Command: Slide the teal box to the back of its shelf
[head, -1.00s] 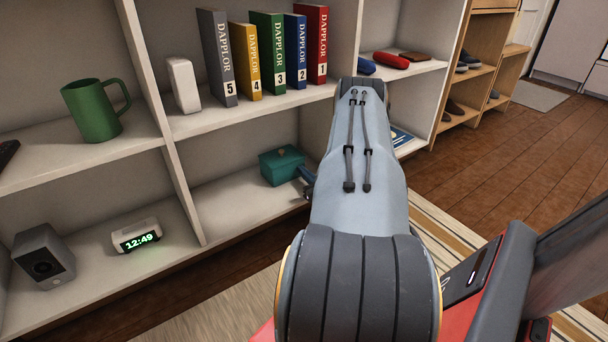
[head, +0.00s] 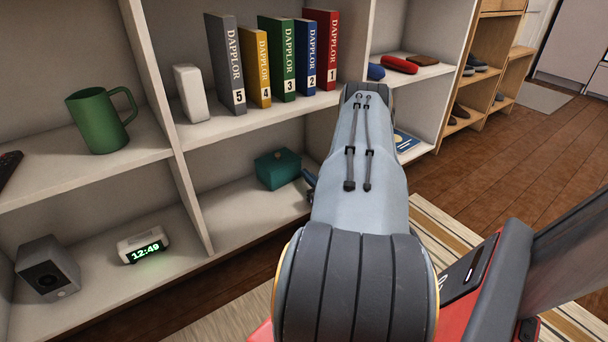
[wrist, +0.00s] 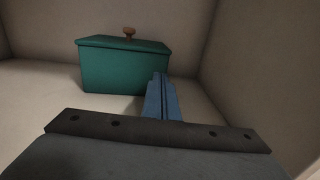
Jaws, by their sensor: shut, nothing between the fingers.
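The teal box (head: 278,170) with a lid and a small brown knob stands upright on the lower shelf, deep in the middle compartment. In the wrist view the teal box (wrist: 125,72) is ahead and left of centre, close to the back wall; any gap behind it is hidden. My gripper (wrist: 160,78) is shut and empty, its blue fingers pointing at the box's lower right front. In the head view my gripper (head: 309,180) is mostly hidden behind my arm, with a small gap to the box. I cannot tell from the wrist view whether they touch.
A white divider (head: 191,205) bounds the compartment on the left; a side wall (wrist: 255,75) rises on the right. The shelf board (head: 235,215) left of the box is bare. A clock (head: 143,246) and speaker (head: 47,267) stand one compartment left. Books (head: 275,60) stand above.

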